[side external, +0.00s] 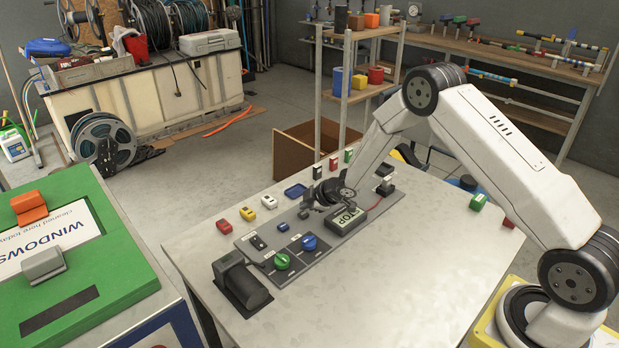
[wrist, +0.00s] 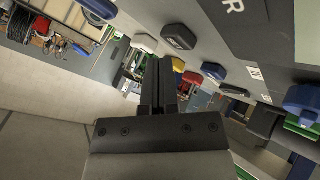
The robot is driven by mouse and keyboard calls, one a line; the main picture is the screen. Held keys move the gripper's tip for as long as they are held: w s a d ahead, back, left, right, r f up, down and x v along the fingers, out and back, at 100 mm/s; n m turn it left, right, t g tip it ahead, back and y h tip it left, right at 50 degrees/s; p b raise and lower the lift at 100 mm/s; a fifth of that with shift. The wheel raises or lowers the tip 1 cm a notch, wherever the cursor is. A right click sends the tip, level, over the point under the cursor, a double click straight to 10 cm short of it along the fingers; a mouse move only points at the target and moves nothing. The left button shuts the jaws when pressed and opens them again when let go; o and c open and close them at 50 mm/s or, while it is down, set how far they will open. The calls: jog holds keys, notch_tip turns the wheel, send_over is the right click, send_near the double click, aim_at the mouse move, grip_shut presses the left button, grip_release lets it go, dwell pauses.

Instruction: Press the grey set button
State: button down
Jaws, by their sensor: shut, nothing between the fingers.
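My gripper (side external: 311,203) is over the back edge of the grey panel (side external: 262,272), left of the STOP block. Its fingers are shut and empty, seen end to end in the wrist view (wrist: 165,88). A small grey block (side external: 304,213), which may be the set button, sits on the panel just below the fingertips. I cannot read its label or tell whether the fingers touch it. A dark grey rounded block (wrist: 180,37) shows beyond the fingertips in the wrist view; I cannot tell if it is the same one.
The STOP block (side external: 347,220) stands right of the gripper. A blue knob (side external: 309,242), a green knob (side external: 282,261) and a dark block (side external: 242,281) are nearer the front. The table's right front is clear.

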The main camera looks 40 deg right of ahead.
aim_at(306, 214)
jog(key=shift+s+f, duration=0.1)
jog(key=shift+f, duration=0.85)
dwell(1.4)
jog(key=shift+r, duration=0.5)
dwell(0.8)
jog(key=shift+r, duration=2.55)
